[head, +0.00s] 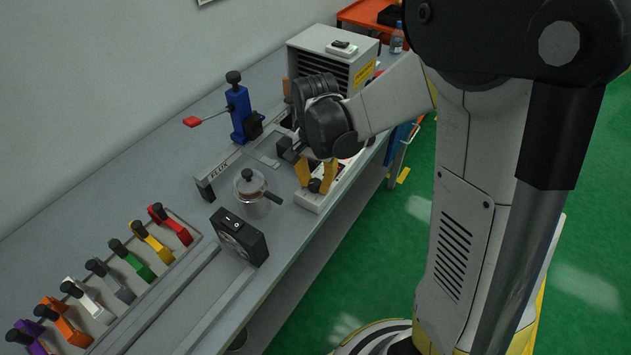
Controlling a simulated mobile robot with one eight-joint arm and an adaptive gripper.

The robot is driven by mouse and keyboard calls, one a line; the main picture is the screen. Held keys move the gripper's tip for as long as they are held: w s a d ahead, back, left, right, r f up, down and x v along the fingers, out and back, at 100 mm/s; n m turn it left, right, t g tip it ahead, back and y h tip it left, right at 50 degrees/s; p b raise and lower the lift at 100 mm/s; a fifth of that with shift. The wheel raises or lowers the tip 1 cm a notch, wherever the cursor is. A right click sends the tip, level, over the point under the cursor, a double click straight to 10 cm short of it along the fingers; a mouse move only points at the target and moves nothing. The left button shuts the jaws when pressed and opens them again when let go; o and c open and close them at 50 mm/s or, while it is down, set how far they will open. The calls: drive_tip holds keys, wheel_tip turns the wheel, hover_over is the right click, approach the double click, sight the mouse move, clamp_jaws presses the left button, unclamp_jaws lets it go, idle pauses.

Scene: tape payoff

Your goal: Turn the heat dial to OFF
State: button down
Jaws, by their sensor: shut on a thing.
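My gripper (317,183), with yellow fingers, points down over the front edge of the bench. It is shut on a small black dial (315,186) that shows between the fingertips. The dial sits at the near end of a low white unit (309,201), whose rear part is largely hidden by my gripper and wrist. I take this black knob to be the heat dial. Its markings and pointer are too small and too covered to read, so I cannot tell its setting.
A metal pot (252,201) with a dark handle stands left of the white unit. A black switch box (239,237) is nearer. A blue clamp (239,113) with a red lever and a grey vented box (332,62) stand behind. Several coloured-handled tools lie in a rack (190,222) at lower left.

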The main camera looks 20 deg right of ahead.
drive_tip(key=n, duration=0.4)
drive_tip(key=shift+n, duration=0.3)
drive_tip(key=n, duration=0.3)
drive_tip(key=shift+n, duration=0.3)
drive_tip(key=n, duration=0.4)
drive_tip(key=shift+n, duration=1.9)
drive_tip(key=c, duration=1.1)
unclamp_jaws()
drive_tip(key=shift+o, duration=0.2)
